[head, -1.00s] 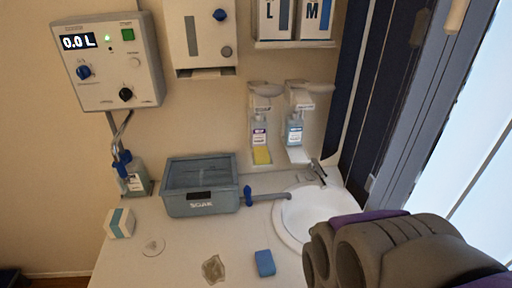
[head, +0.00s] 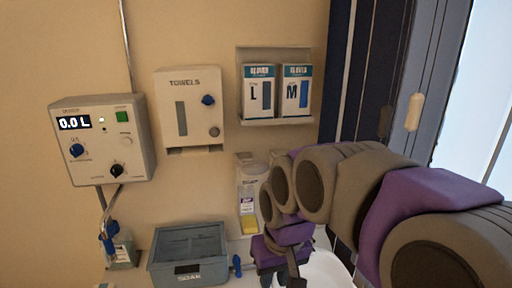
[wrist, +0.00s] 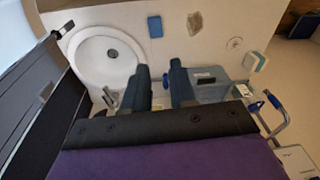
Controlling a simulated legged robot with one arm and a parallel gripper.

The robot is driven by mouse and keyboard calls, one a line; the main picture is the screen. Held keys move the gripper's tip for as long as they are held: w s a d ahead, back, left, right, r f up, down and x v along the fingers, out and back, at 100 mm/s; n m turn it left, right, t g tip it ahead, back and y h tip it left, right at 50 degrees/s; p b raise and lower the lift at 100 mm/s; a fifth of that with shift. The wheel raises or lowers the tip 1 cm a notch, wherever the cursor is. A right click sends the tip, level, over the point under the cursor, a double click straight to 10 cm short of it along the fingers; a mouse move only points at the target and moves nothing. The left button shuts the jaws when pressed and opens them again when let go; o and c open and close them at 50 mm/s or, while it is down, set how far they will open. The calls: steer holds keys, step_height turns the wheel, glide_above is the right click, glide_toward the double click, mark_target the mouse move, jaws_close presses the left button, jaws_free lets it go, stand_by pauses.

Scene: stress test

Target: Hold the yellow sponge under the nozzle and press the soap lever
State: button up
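A yellow block that looks like the sponge (head: 249,224) sits low in the left wall dispenser, below its bottle (head: 247,203). The dispenser's pale lever (head: 256,169) is above the bottle. The nozzle is too small to make out. My arm hides most of the second dispenser. My gripper (head: 287,272) hangs to the right of and below the yellow sponge, apart from it. In the wrist view my gripper (wrist: 160,72) has its two dark fingers spread with nothing between them.
The sink basin (wrist: 108,58), a blue sponge (wrist: 155,27), a brownish patch (wrist: 194,23) and a blue-white block (wrist: 254,61) are on the counter. The SOAK tub (head: 188,255) stands left of my gripper. A control box (head: 103,140), towel dispenser (head: 188,110) and glove boxes (head: 277,90) are on the wall.

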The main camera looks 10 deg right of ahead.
steer(key=w+r+t+p, duration=0.1)
steer(key=w+r+p, duration=0.1)
steer(key=w+r, duration=0.3)
steer(key=w+r+p, duration=0.2)
steer(key=w+r, duration=0.2)
steer(key=w, duration=0.2)
steer(key=w+r+t+y+p, duration=0.1)
steer(key=w+r+p, duration=0.1)
steer(key=w+r, duration=0.3)
steer(key=shift+w+d+r+m+t, duration=0.15)
steer(key=shift+w+r+m+t, duration=0.05)
steer(key=shift+r+m+t, duration=0.1)
jaws_close()
steer(key=w+d+r+m+t+p, duration=0.1)
steer(key=w+d+r+p, duration=0.3)
steer(key=w+r, duration=0.4)
steer(key=shift+w+d+r+m+t+p, duration=0.25)
steer(key=shift+w+m+t+p, duration=0.2)
steer(key=shift+w, duration=1)
steer(key=shift+f, duration=0.1)
